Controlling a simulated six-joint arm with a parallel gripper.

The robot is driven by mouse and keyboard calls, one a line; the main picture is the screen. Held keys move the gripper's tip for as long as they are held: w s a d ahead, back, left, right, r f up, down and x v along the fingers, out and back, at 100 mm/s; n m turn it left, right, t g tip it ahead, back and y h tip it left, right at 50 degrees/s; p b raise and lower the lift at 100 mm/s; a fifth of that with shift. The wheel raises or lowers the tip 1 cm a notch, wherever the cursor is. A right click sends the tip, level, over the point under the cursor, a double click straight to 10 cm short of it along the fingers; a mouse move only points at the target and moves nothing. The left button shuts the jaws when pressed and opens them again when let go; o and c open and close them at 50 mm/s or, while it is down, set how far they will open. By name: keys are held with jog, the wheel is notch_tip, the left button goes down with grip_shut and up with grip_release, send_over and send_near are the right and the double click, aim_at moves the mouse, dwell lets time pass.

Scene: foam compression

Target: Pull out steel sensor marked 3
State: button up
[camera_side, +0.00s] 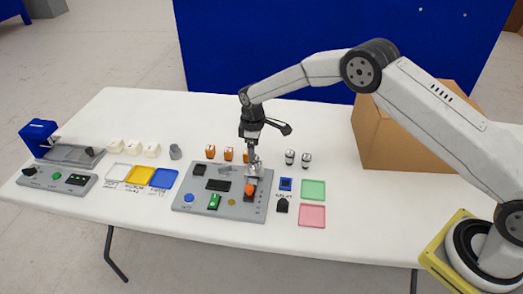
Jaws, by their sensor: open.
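My gripper (254,166) points down over the back right part of the grey panel (182,204), and its jaws are open. A small light metallic piece shows at the fingertips, partly hidden by them; I cannot tell if it is a sensor. Two steel cylinders (290,157) (305,160) stand upright on the table to the right of my gripper. Any number on them is too small to read, so I cannot tell which is marked 3. An orange part (250,189) sits on the panel just below my gripper.
Several orange blocks (210,152) stand behind the panel, close to my gripper. A blue piece (286,184), a black piece (282,205), a green tray (313,190) and a pink tray (312,215) lie to the right. A cardboard box (400,140) stands at back right.

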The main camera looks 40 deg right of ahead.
jog(key=shift+f, duration=2.65)
grip_shut()
jog(key=shift+r, duration=0.8)
jog(key=shift+r, duration=0.35)
jog(key=shift+r, duration=0.35)
jog(key=shift+r, duration=0.35)
